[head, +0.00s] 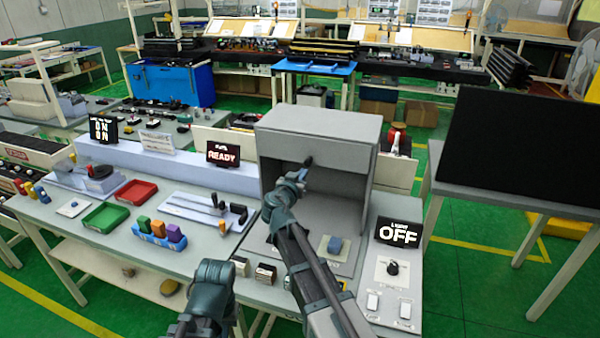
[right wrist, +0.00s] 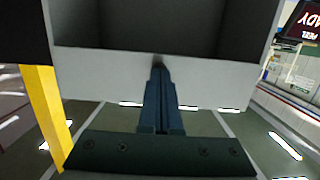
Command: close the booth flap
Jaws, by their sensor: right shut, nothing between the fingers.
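The grey booth (head: 364,188) stands at the centre right of the bench in the head view, its front open on a dark inside. A pale grey panel (head: 325,130) spans its top front and looks like the raised flap. My right gripper (head: 308,161) is shut and empty, its tip in front of the panel's lower part. In the right wrist view, which is upside down, the shut fingers (right wrist: 158,72) reach the edge of a pale band (right wrist: 95,75) beside the dark inside. I cannot tell whether they touch it. My left gripper is out of view.
A blue block on a pale base (head: 335,244) sits on the booth floor. An OFF sign (head: 398,233) and a panel with a knob and switches (head: 390,280) stand right of the booth. A READY sign (head: 223,153) and trays (head: 106,217) lie left. A dark screen (head: 520,145) stands far right.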

